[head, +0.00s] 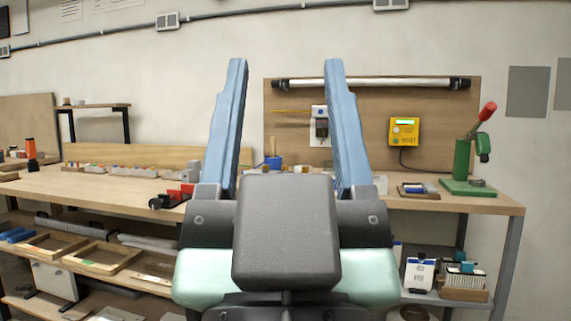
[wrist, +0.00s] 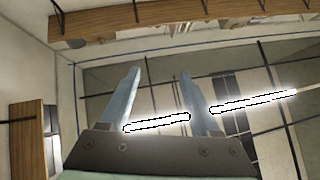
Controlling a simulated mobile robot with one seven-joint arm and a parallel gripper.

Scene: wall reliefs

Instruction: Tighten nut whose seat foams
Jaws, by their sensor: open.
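My gripper (head: 285,62) is raised in front of the head camera, its two blue fingers pointing up and spread apart. I cannot make out a nut or any foam in either view. The gripper and its dark body hide the middle of the workbench (head: 490,203).
On the bench stand a green press with a red handle (head: 462,165), a red vise (head: 180,196) and an orange-black bottle (head: 31,153). A yellow box (head: 404,131) hangs on the wooden panel (head: 440,95). Wooden frames (head: 103,257) lie on the lower shelf.

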